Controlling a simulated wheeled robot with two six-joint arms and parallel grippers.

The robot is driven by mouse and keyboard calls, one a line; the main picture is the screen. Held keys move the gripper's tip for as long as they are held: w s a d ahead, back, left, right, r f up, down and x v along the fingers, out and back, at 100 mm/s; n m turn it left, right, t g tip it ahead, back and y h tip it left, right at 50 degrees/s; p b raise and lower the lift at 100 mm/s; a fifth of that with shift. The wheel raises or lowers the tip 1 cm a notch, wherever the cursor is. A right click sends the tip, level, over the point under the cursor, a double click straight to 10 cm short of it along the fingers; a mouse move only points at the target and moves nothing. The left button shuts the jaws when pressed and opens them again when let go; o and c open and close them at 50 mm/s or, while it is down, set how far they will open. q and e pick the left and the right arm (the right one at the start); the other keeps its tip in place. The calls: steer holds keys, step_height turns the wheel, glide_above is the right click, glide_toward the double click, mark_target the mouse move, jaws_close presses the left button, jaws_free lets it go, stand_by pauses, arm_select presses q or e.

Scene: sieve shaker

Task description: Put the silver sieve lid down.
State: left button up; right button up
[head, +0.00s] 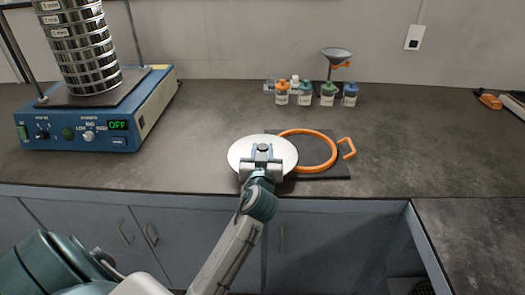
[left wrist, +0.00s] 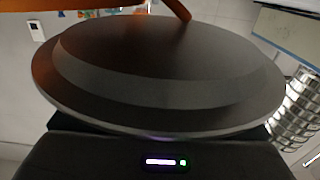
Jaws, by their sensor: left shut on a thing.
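The silver sieve lid (head: 284,145) is a round pale disc with a dark knob on top, near the front of the counter in the head view. My left gripper (head: 262,153) is shut on the lid at its knob. In the left wrist view the lid (left wrist: 165,70) fills the middle as a dark dish shape, and the fingers are hidden. The lid covers the left part of a dark mat (head: 325,174); I cannot tell whether it touches the mat. My right gripper is not in view.
An orange ring with a handle (head: 318,168) lies on the mat, right beside the lid. A blue sieve shaker (head: 105,125) reading OFF carries a stack of sieves (head: 85,45) at the left. Several small bottles (head: 305,94) and a funnel stand (head: 335,59) stand behind.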

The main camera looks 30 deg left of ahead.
arm_select(q)
steer(key=o, duration=1.1)
steer(key=shift+c, duration=0.2)
steer(key=shift+r, duration=0.1)
